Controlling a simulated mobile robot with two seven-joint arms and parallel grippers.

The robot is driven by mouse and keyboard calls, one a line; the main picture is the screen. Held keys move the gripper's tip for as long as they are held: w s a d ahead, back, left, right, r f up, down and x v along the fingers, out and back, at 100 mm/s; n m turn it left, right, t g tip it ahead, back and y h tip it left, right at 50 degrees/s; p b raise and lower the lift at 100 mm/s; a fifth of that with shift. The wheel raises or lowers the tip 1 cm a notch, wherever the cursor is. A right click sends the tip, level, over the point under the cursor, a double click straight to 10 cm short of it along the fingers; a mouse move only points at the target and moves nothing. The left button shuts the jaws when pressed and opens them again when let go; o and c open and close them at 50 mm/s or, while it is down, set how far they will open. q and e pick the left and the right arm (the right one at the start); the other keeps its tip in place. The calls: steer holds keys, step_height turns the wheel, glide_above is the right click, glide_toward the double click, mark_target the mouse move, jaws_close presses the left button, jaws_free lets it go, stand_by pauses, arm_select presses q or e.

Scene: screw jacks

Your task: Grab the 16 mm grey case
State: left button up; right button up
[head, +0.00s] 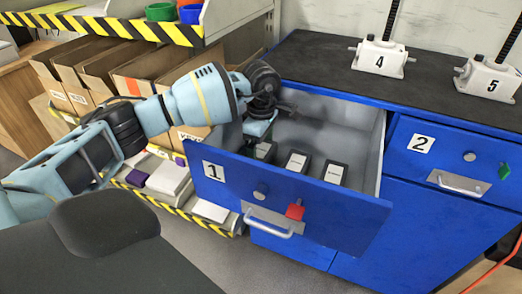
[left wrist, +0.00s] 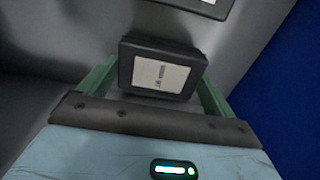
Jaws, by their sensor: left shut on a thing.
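My left gripper (head: 260,130) reaches down into the open drawer 1, over its left end. In the left wrist view, its two green fingers (left wrist: 156,88) are closed on the sides of a dark grey case (left wrist: 128,66) with a white label. The print on the label is too small to read, so I cannot tell its size. In the head view, several similar cases with pale labels are in the drawer, including a middle one (head: 297,161) and a right one (head: 334,172). The gripper partly hides the left end. My right gripper is not in view.
The blue drawer 1 front (head: 350,212) stands pulled out, with a red tag (head: 295,212) and handle. Drawer 2 (head: 450,150) is shut. Screw jacks 4 (head: 380,58) and 5 (head: 490,78) stand on the dark worktop. Cardboard boxes (head: 95,65) fill a shelf at left.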

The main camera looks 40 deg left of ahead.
mark_target(261, 149)
arm_select(q)
step_height(261, 149, up, 9)
steer(key=shift+r, duration=0.15)
stand_by(0.4)
